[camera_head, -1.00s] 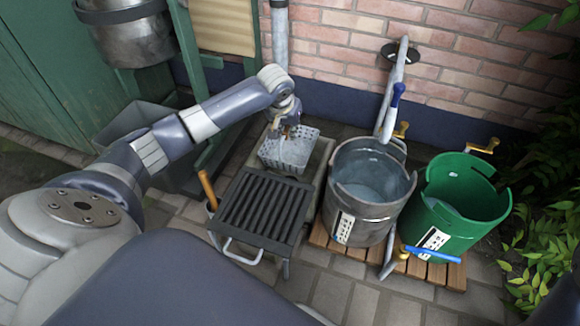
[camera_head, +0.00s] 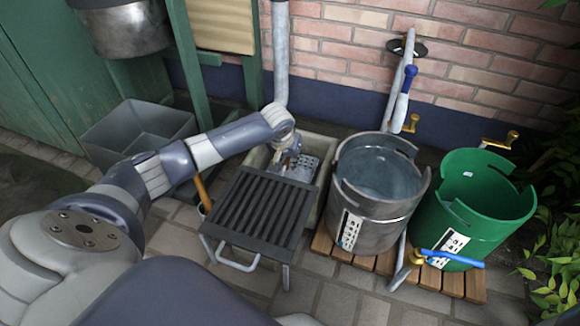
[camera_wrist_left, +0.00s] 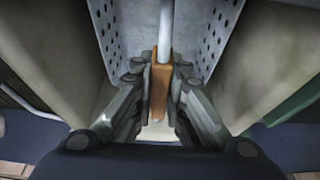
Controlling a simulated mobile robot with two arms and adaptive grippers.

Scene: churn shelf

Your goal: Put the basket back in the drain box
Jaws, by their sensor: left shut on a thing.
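The basket (camera_head: 304,168) is a grey perforated basket, low inside the pale stone drain box (camera_head: 325,180) with its top below the box rim. My left gripper (camera_head: 290,156) reaches down over it and hides part of it. In the left wrist view my left gripper (camera_wrist_left: 160,80) is shut on the basket's orange-brown handle grip (camera_wrist_left: 160,88). The basket's perforated walls (camera_wrist_left: 213,28) show on both sides of the grip, and the drain box walls (camera_wrist_left: 268,60) stand outside them. Whether the basket touches the box floor is hidden. My right gripper is not in view.
A dark slatted rack (camera_head: 258,208) on legs stands in front of the box. A metal tub (camera_head: 375,205) and a green tub (camera_head: 480,215) stand on wooden slats at right. A downpipe (camera_head: 281,60) is behind; a grey bin (camera_head: 140,135) is at left.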

